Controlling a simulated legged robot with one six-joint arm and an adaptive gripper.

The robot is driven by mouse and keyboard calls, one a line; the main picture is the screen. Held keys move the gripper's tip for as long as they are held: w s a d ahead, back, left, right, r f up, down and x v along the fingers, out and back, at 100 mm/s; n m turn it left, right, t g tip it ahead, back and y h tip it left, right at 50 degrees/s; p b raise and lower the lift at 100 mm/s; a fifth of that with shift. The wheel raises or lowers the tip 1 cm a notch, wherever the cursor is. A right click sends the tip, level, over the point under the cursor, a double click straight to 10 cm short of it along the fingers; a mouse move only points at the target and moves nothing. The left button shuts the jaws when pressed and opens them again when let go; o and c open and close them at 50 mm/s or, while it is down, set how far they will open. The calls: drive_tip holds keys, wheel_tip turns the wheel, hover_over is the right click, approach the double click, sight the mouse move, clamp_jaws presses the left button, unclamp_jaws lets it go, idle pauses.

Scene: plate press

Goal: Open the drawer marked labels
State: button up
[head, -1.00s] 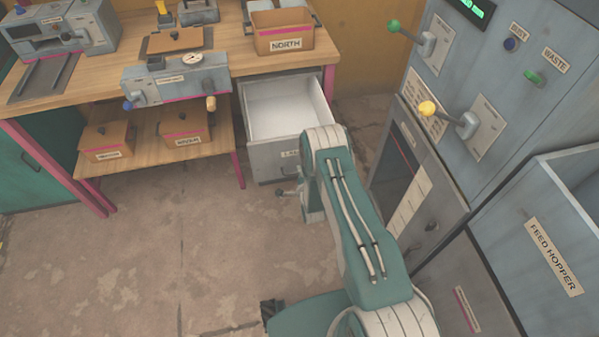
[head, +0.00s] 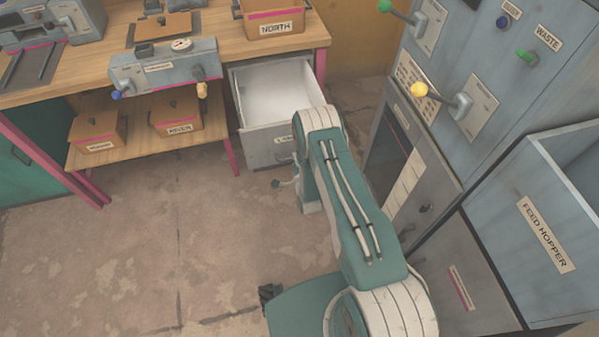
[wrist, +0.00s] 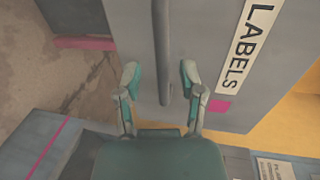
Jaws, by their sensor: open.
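The grey drawer (head: 268,142) under the right end of the wooden bench stands pulled out, with its pale, empty inside showing. In the head view my arm hides part of its front, and only the start of its label shows. In the wrist view the drawer front (wrist: 225,70) carries a white LABELS plate (wrist: 247,42) and a grey bar handle (wrist: 162,55). My gripper (wrist: 160,75) is open, with one finger on each side of the handle's end in the picture and visible space on both sides. In the head view my gripper (head: 284,183) is small and partly hidden, just in front of the drawer.
The bench (head: 80,75) holds a NORTH box (head: 275,28) and a gauge unit (head: 165,70); boxes sit on its lower shelf. At right stand a lever panel (head: 490,70) and the FEED HOPPER (head: 545,235). The floor (head: 130,240) at left is clear.

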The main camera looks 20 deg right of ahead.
drive_tip(key=v, duration=0.9)
drive_tip(key=shift+s, duration=0.35)
drive_tip(key=w+r+n+g, duration=0.1)
drive_tip(key=w+r+n, duration=0.1)
drive_tip(key=w+r, duration=0.35)
drive_tip(key=w+r+n+g, duration=0.1)
drive_tip(key=w+r+n, duration=0.1)
drive_tip(key=r, duration=0.6)
wheel_tip(320, 180, up, 16)
drive_tip(key=s+n+g, duration=0.1)
drive_tip(key=n+g, duration=0.1)
drive_tip(key=n, duration=0.2)
drive_tip(key=s+r+n+g, duration=0.2)
drive_tip(key=s+r, duration=0.4)
drive_tip(key=s, duration=0.4)
drive_tip(key=s+r+n+g, duration=0.2)
drive_tip(key=s+r+n, duration=0.2)
drive_tip(key=s, duration=0.7)
drive_tip(key=s+r+n+g, duration=0.2)
drive_tip(key=s+r+n, duration=0.2)
drive_tip(key=s+r, duration=0.4)
drive_tip(key=shift+s+r, duration=0.25)
drive_tip(key=shift+s, duration=1)
